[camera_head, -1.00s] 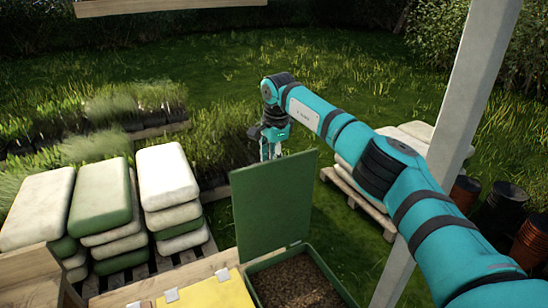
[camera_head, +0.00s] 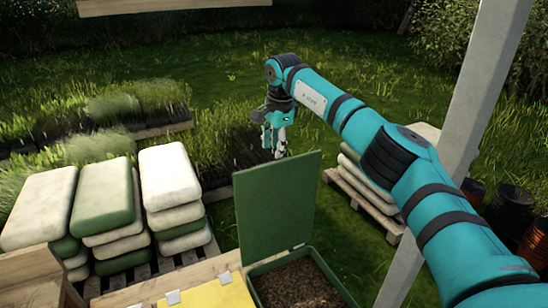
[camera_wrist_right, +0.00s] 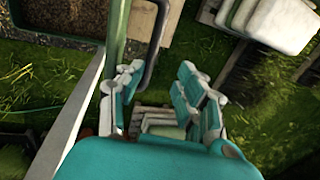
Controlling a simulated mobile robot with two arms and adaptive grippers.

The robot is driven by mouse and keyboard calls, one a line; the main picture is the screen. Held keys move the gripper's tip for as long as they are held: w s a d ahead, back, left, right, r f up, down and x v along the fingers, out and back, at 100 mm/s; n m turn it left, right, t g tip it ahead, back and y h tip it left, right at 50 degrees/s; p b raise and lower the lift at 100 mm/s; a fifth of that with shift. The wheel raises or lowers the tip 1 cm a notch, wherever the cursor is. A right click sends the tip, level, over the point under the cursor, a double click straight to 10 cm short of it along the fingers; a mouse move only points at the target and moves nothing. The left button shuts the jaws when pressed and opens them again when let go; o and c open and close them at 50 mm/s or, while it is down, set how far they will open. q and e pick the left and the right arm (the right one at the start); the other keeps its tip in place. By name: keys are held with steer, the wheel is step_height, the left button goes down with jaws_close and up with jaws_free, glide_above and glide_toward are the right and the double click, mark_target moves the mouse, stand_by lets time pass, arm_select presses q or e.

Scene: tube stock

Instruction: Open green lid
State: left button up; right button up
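The green lid (camera_head: 276,208) stands upright, open, at the back edge of its green bin (camera_head: 332,276). Dark soil (camera_head: 293,285) shows inside the bin. My right gripper (camera_head: 279,150) is just beyond the lid's top edge in the head view, pointing down; its tips are close to that edge. The right wrist view shows its two fingers (camera_wrist_right: 165,95) spread apart with nothing between them. A dark curved handle (camera_wrist_right: 150,50) shows beside the green lid edge (camera_wrist_right: 115,30) there, outside the fingers. My left gripper is not in view.
A yellow lid (camera_head: 222,293) lies shut left of the green bin. Stacked white and green sacks (camera_head: 168,178) stand on pallets at left, with more sacks behind my right arm. A pale post (camera_head: 450,140) rises at right, near the arm. Grass lies behind.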

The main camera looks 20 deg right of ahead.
steer(key=r, duration=0.4)
steer(key=shift+s+r, duration=0.25)
steer(key=shift+r, duration=0.1)
steer(key=shift+s+r, duration=0.15)
steer(key=shift+r, duration=0.4)
steer(key=shift+f, duration=0.1)
